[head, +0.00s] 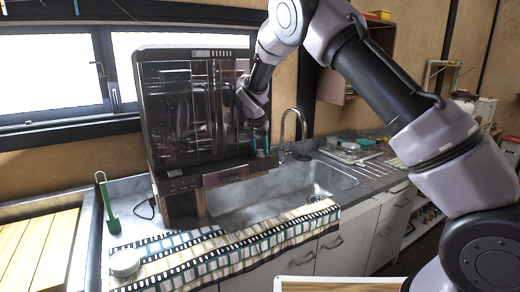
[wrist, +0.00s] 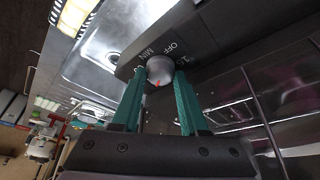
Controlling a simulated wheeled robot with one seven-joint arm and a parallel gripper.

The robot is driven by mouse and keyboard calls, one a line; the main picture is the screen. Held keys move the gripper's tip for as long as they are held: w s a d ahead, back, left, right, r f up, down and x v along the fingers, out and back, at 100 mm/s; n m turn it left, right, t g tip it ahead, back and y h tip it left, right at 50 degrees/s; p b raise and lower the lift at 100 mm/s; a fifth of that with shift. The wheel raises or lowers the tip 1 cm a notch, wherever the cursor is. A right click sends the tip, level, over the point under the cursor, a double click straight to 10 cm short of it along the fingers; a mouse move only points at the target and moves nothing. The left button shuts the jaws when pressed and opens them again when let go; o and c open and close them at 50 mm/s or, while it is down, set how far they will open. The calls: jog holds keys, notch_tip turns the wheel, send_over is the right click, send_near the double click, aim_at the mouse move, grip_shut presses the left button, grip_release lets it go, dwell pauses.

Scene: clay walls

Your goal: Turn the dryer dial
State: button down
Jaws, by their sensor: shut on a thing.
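The dryer (head: 172,112) is a dark, glass-fronted cabinet standing over the left end of the sink, with dishes dimly visible inside. In the wrist view its panel (wrist: 205,45) carries a round silver dial (wrist: 159,69) with a red mark. The letters MIN and OFF and a partly visible number are printed beside the dial. My gripper (wrist: 160,76) has teal fingers, one on each side of the dial, and is shut on it. In the head view my gripper (head: 261,143) is at the dryer's lower right front corner, and the dial cannot be made out there.
The steel sink (head: 285,188) and its tap (head: 294,128) lie just right of the dryer. A patterned cloth (head: 225,250) covers the counter front. A green brush (head: 110,205) and a round white dish (head: 125,262) are at left. Dishes (head: 350,150) stand on the right drainboard.

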jog(key=shift+f, duration=0.15)
jog(key=c, duration=0.7)
grip_release()
jog(key=d+v, duration=0.1)
jog(key=v, duration=1)
jog(key=shift+a, duration=0.5)
